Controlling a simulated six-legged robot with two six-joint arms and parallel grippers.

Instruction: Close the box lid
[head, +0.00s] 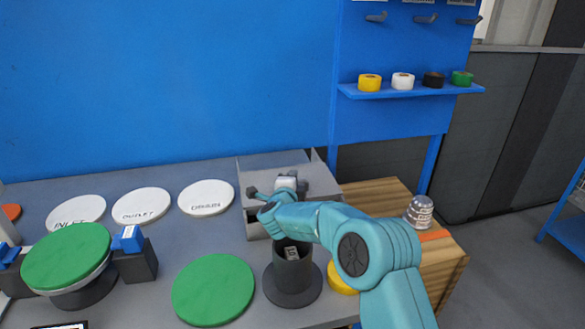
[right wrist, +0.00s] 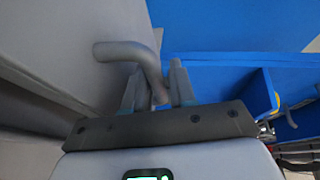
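The grey box (head: 256,222) stands at the back of the bench, partly hidden by my right arm. Its lid (head: 262,165) appears raised at the rear, as a light grey panel. My right gripper (head: 285,184) is at the box, in front of this panel. In the right wrist view a grey bent handle (right wrist: 124,51) sticks out from a grey panel. Its end reaches down between the fingertips of my right gripper (right wrist: 157,88). I cannot tell whether the fingers press on it. My left gripper is not in view.
White discs (head: 206,198) lie left of the box. A green disc (head: 213,289) and a dark round holder (head: 292,275) are in front. A wooden block (head: 445,262) with a silver shell (head: 419,211) is at right. A blue shelf (head: 410,91) holds tape rolls.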

